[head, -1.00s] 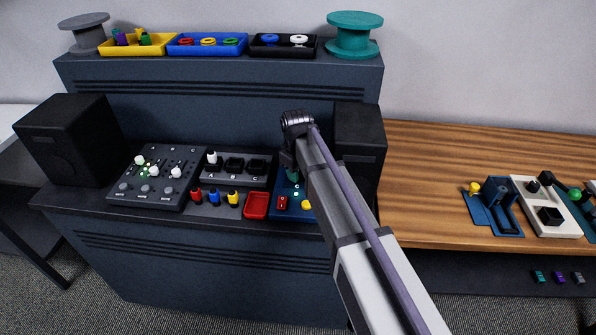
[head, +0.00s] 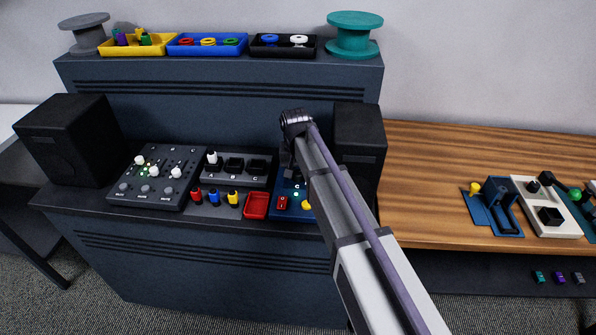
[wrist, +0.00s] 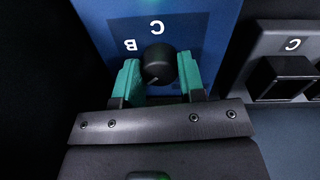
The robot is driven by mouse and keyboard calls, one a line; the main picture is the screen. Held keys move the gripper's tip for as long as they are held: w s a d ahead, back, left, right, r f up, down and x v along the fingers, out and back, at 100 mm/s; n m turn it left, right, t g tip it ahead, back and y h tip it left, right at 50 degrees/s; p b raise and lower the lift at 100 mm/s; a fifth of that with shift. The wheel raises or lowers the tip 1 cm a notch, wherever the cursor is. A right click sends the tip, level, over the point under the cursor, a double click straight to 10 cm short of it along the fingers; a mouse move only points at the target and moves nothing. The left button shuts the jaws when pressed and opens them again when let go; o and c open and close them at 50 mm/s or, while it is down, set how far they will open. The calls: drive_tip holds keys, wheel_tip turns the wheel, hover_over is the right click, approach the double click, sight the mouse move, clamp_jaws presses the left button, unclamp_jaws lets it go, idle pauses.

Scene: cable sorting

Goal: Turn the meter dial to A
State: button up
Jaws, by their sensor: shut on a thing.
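The meter dial is a round black knob (wrist: 158,62) on a blue panel in the wrist view. My gripper (wrist: 159,68) has its two teal fingers on either side of the knob and is shut on it. White letters C (wrist: 156,27) and B (wrist: 130,45) show on the panel above and upper left of the knob. A faint pale mark is on the knob's lower side. No letter A shows. In the head view the blue meter panel (head: 292,194) is partly hidden by my arm, and the dial is hidden there.
A red switch (head: 282,202) and a yellow knob (head: 307,205) sit on the panel's front. A black speaker (head: 358,140) stands close at right. A block with black sockets (head: 233,167) and an empty red tray (head: 256,206) lie at left.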

sight(297, 172)
drive_tip(key=shift+m, duration=0.8)
drive_tip(key=o, duration=0.9)
drive_tip(key=r+p, duration=1)
drive_tip(key=shift+a+r+p, duration=0.25)
drive_tip(key=shift+r+p, duration=0.15)
